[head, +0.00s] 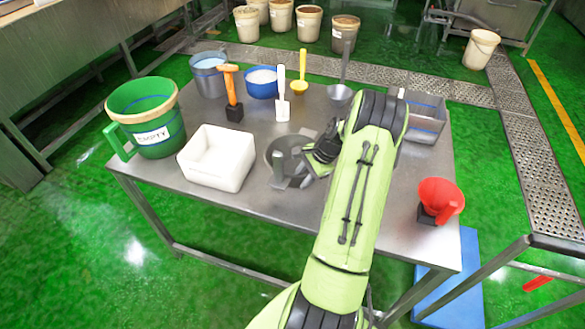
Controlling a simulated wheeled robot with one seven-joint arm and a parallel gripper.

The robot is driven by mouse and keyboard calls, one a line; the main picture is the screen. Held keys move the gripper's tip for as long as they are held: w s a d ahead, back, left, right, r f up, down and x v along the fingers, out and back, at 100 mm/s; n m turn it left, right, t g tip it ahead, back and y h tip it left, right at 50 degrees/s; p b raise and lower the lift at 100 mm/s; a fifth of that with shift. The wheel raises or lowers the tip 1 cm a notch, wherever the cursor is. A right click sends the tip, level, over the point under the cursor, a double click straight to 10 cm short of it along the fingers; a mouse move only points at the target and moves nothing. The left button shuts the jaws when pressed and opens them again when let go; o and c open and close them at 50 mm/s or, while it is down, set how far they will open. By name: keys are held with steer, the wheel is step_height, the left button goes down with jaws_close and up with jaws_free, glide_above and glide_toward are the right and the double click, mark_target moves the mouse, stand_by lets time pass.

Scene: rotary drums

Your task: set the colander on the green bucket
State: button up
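The green bucket (155,139) stands upright at the left end of the metal table, with a tan rim, a green handle and a white label reading "EMPTY". Its top looks open, with nothing set on it. A round grey metal vessel (271,150), which looks like the colander, sits near the table's middle. My gripper (289,170) is at this vessel, its grey fingers over or at its right and front side. My gripper and forearm hide part of it. I cannot tell whether the fingers are closed on it.
A white square tub (216,161) stands between the bucket and the grey vessel. Behind are a grey pail (209,78), an orange-handled tool (233,95), a blue bowl (262,84), a white scoop (283,101) and a yellow ladle (300,83). A red funnel-like piece (437,198) stands at right.

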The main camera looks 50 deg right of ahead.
jaws_close()
steer(key=shift+r, duration=0.1)
